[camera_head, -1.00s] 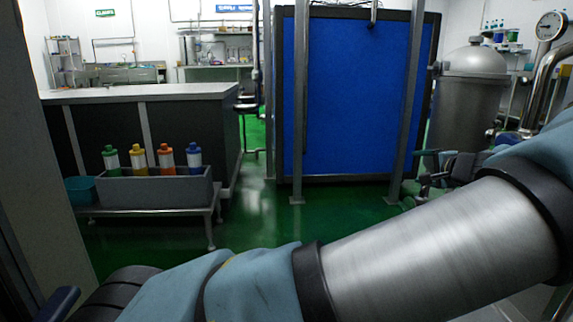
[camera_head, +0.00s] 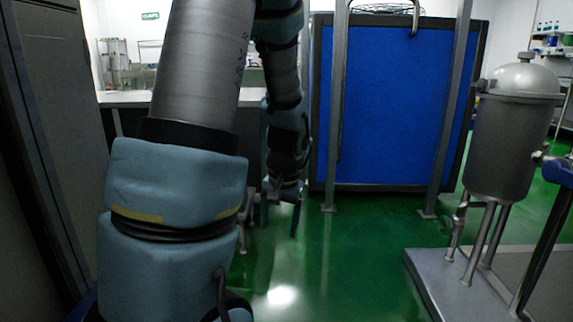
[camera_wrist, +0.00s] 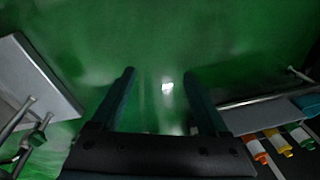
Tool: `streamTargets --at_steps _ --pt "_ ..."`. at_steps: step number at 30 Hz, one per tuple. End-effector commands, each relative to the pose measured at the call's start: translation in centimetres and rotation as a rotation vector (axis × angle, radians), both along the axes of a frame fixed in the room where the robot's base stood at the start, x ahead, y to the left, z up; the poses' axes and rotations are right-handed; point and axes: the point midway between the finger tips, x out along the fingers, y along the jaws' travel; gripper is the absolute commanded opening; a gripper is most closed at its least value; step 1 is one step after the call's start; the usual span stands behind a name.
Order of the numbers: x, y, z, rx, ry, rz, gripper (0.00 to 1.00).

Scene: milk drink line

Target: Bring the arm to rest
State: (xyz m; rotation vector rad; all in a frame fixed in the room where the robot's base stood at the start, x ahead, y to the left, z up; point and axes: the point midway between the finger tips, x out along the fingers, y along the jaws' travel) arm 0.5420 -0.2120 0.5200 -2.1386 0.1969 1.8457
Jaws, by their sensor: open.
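My gripper (camera_head: 281,212) hangs down at the end of my arm, left of the middle in the head view, above the green floor. In the wrist view my gripper (camera_wrist: 159,73) has its two dark fingers spread wide with nothing between them. Only green floor (camera_wrist: 160,40) with a bright reflection shows beyond the fingertips. My arm rises large through the left of the head view and hides much of what is behind it.
A blue panel (camera_head: 390,105) in a dark frame stands behind my gripper. In the wrist view, several coloured bottles (camera_wrist: 278,142) are at lower right. The floor right of my gripper is clear.

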Motion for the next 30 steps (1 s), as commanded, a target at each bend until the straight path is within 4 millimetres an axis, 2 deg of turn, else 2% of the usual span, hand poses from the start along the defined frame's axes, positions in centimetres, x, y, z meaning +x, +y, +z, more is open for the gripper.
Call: streamTargets --at_steps 1,3,15,26,30 --pt "-1.2 1.1 0.9 -0.029 0.005 0.039 0.78" --pt "-2.5 2.0 1.6 -0.058 0.011 0.075 0.78" --pt "-8.5 5.1 4.0 -0.148 0.014 0.217 0.78" --pt "-8.2 4.9 11.1 -0.147 0.015 0.209 0.78" --pt "-8.2 4.9 15.1 -0.147 0.015 0.209 0.78"
